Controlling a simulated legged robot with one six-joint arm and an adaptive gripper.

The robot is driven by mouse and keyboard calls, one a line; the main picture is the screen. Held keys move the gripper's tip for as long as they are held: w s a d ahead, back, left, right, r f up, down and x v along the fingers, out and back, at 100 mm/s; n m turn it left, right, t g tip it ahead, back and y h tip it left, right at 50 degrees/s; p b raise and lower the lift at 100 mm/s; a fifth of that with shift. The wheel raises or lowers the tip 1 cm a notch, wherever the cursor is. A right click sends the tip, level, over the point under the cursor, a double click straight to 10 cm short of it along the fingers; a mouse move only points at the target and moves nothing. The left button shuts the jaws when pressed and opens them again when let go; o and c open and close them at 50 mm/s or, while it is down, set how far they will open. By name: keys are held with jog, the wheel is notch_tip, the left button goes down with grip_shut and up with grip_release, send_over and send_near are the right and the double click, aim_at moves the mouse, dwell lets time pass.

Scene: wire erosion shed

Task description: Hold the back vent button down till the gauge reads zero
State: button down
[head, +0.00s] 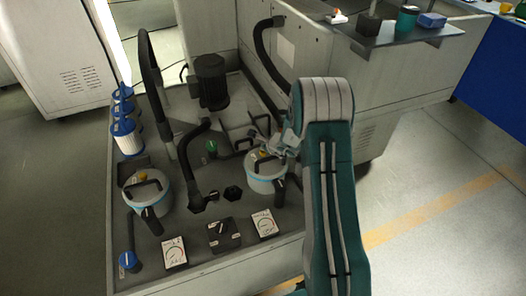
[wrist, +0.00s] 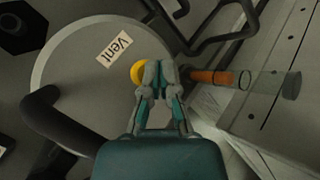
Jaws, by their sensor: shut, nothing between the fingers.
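My gripper (head: 284,143) is shut and empty at the lid of the right-hand, farther vessel (head: 264,184). In the wrist view the fingertips (wrist: 158,70) overlap the right edge of a round yellow button (wrist: 137,73) on that lid, beside a "Vent" label (wrist: 114,49). I cannot tell whether they touch or press it. The button also shows in the head view (head: 263,153). A second, nearer-left vessel (head: 147,202) has its own yellow button (head: 141,176). Two white dial gauges, left (head: 175,253) and right (head: 264,223), stand at the front; their readings are too small to tell.
An orange-ended clear tube (wrist: 212,77) lies right of the fingertips. Black hoses (head: 190,150), a dark motor (head: 209,82), a black switch box (head: 223,234) and blue-capped filters (head: 126,136) crowd the tray. Open floor lies right.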

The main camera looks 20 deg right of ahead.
jog(key=shift+s+a+f, duration=0.1)
jog(key=shift+s+f, duration=0.3)
jog(key=shift+f, duration=0.45)
dwell(0.4)
jog(key=shift+r, duration=0.4)
dwell(1.9)
jog(key=shift+w+r, duration=0.1)
jog(key=shift+r, duration=2.7)
jog(key=shift+w, duration=0.1)
